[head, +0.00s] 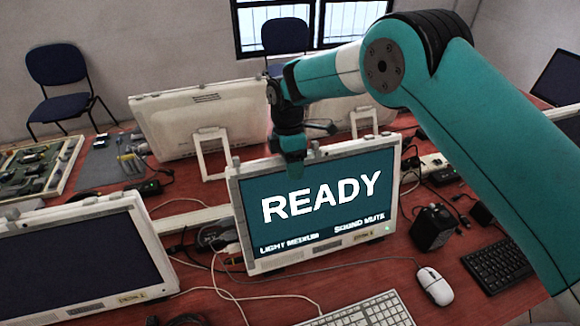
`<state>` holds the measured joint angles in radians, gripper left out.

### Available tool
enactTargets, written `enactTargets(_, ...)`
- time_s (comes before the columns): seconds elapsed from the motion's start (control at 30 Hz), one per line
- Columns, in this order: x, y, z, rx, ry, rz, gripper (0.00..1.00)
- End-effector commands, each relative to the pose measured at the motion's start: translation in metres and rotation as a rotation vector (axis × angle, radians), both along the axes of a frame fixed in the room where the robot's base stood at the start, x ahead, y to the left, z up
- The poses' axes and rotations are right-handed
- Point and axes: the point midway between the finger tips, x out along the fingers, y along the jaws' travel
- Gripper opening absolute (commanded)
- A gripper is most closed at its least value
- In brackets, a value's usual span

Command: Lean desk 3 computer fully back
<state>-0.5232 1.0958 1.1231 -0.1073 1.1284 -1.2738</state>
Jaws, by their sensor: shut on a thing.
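The computer in the middle of the table (312,235) has a white frame and a teal screen reading "READY", "LIGHT MEDIUM" and "SOUND MUTE". Its screen stands nearly upright. No desk number can be read on it. My teal arm reaches in from the right. My gripper (291,160) points down at the top edge of this computer and is shut on that edge, left of its middle. The fingertips are small and partly hidden against the frame.
A dark-screened computer (85,262) stands at the left. A white computer seen from behind (205,122) stands at the back. A keyboard (365,312), a mouse (434,286) and a black adapter (432,228) lie near the lit computer. Loose cables cross the red table.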

Motion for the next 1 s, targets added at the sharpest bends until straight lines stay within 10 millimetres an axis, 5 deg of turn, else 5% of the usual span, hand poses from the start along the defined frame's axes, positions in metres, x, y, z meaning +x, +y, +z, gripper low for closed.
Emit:
enactTargets(0.1,0.005,-0.002,-0.002,0.001,-0.012,-0.012,0.07)
enactTargets(0.13,0.005,-0.002,-0.002,0.001,-0.012,-0.012,0.57)
enactTargets(0.2,0.005,-0.001,-0.002,0.001,-0.011,-0.010,0.68)
enactTargets(0.63,0.006,0.003,0.013,0.001,-0.010,-0.005,0.68)
enactTargets(1.0,0.025,0.006,0.107,0.003,-0.010,-0.007,0.68)
